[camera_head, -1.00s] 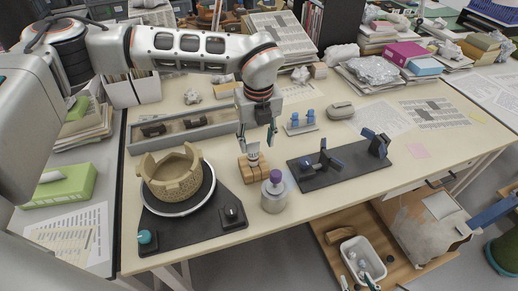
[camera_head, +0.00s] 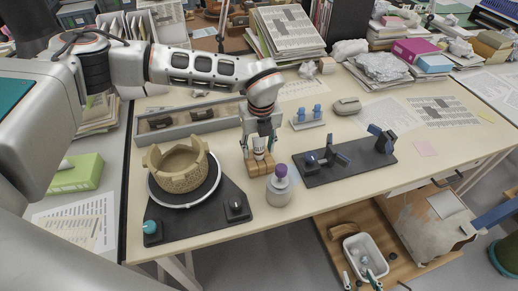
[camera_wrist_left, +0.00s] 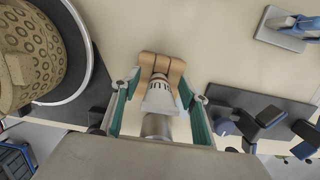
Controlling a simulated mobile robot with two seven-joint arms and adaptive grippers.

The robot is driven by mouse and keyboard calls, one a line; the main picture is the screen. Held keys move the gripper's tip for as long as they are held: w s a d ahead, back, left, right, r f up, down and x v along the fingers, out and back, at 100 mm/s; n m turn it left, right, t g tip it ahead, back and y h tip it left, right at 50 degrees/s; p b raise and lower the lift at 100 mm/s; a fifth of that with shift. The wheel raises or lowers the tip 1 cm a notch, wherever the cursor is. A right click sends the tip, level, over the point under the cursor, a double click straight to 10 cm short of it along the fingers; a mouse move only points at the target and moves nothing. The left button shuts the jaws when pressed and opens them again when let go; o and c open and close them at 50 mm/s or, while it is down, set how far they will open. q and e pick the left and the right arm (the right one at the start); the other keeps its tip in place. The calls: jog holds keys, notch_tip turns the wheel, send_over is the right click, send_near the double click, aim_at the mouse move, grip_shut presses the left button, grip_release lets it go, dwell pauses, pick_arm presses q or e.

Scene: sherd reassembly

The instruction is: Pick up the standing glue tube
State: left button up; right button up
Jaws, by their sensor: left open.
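The glue tube (camera_head: 259,146) is pale with dark lettering and stands upright at a small wooden block (camera_head: 260,168) on the table. In the left wrist view the tube (camera_wrist_left: 159,97) shows a white ribbed part and a grey part, in front of the wooden block (camera_wrist_left: 161,66). My left gripper (camera_head: 260,151) is open, with one finger on each side of the tube. In the left wrist view my left gripper (camera_wrist_left: 160,108) shows gaps between both green-lined fingers and the tube. My right gripper is not in view.
A partly rebuilt tan pot (camera_head: 178,170) sits on a turntable left of the gripper. A jar with a purple top (camera_head: 279,187) stands close at the right front. A black stand (camera_head: 325,170) lies further right. A long grey tray (camera_head: 190,122) lies behind.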

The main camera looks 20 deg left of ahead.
pick_arm(q)
jog(key=c, duration=0.9)
jog(key=shift+c, duration=0.2)
jog(key=shift+r, duration=0.1)
